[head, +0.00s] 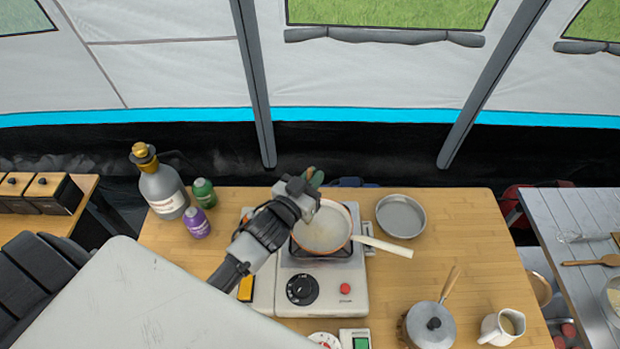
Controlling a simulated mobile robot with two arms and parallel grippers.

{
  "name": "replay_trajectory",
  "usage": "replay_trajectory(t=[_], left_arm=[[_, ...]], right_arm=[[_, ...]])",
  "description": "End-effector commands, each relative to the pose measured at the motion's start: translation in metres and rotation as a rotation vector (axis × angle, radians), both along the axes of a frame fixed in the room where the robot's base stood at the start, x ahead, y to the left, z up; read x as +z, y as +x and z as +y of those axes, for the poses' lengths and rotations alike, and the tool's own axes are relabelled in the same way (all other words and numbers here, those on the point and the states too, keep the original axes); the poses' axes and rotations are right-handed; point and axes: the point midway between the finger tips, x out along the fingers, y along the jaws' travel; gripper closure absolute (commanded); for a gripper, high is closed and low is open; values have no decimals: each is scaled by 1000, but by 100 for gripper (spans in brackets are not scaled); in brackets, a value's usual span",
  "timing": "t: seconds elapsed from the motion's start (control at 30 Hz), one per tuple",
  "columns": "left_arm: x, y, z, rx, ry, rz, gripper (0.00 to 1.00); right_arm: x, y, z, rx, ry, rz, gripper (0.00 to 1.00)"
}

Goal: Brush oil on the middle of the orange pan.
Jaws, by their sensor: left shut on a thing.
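The orange pan (322,232) sits on the burner of a white stove (335,295). It has an orange rim, a pale inside and a cream handle pointing right. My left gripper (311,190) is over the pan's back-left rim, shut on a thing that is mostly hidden. Only a small green and brown end (316,177) shows past the jaws; it may be the brush, but I cannot see bristles. I cannot tell whether it touches the pan. The middle of the pan is in view. I cannot pick out the oil for sure. My right gripper is not in view.
A grey bottle (163,190), a green bottle (204,193) and a purple bottle (196,223) stand at the left. A grey metal plate (401,216) lies right of the pan. A lidded pot (430,325) and a cream jug (496,330) stand at front right. The table's right back is clear.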

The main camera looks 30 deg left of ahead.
Motion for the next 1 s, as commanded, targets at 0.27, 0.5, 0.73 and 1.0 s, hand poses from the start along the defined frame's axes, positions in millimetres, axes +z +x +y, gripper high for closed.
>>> replay_trajectory(t=[0.27, 0.5, 0.73, 1.0], left_arm=[[-1, 0, -27, -1, -5, 1, 100], [-1, 1, -37, 0, -2, 1, 100], [-1, 1, -54, -1, -6, 2, 100], [-1, 2, -75, -1, -3, 1, 100]], right_arm=[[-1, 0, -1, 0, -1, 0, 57], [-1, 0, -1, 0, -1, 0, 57], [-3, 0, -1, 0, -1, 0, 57], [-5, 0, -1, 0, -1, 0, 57]])
